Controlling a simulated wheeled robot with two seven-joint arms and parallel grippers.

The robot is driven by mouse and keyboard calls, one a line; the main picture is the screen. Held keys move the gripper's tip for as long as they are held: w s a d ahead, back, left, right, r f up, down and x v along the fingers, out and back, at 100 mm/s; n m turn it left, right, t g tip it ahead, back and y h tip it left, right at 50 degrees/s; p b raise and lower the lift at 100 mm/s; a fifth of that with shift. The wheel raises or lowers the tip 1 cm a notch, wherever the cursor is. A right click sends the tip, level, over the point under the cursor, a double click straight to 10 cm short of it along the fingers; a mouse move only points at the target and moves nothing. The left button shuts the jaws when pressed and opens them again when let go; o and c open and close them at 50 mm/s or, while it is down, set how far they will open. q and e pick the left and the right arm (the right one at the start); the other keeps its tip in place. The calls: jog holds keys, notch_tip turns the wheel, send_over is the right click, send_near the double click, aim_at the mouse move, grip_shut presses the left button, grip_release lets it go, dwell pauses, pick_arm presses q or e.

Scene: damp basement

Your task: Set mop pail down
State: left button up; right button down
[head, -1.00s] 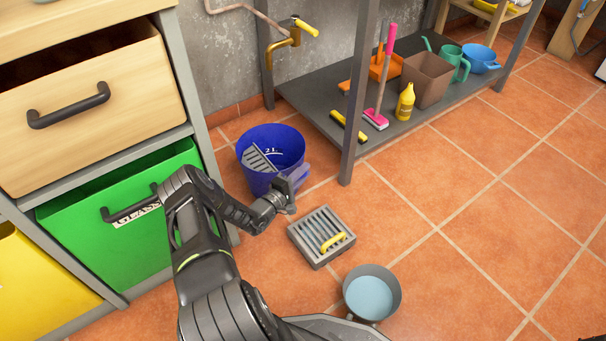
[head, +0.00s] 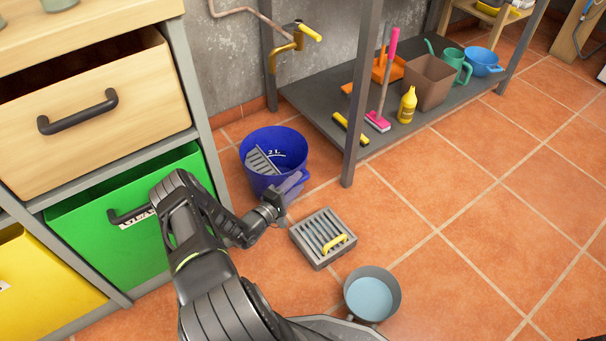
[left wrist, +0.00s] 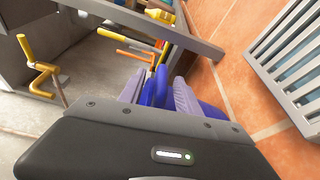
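The mop pail (head: 290,152) is a blue bucket with a grey slotted wringer (head: 262,160) at its left rim. It appears to stand upright on the tiles below the brass tap; its base is partly hidden by my left arm. My left gripper (head: 293,182) is at the near right side of the pail, below the rim. In the left wrist view its two pale purple fingers (left wrist: 158,95) are apart, with blue pail surface showing between and beside them. Whether they touch it is unclear. My right gripper is not in view.
A grey floor grate (head: 315,228) with a yellow handle lies right of the gripper, and a grey basin of water (head: 391,287) is nearer. A shelf post (head: 357,120) stands right of the pail, drawers (head: 115,115) left. Open tiles lie right.

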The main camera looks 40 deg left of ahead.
pick_arm(q)
jog(key=s+p, duration=0.1)
jog(key=s, duration=0.6)
jog(key=shift+d+p, duration=0.15)
jog(key=shift+p, duration=0.2)
jog(key=shift+r, duration=0.15)
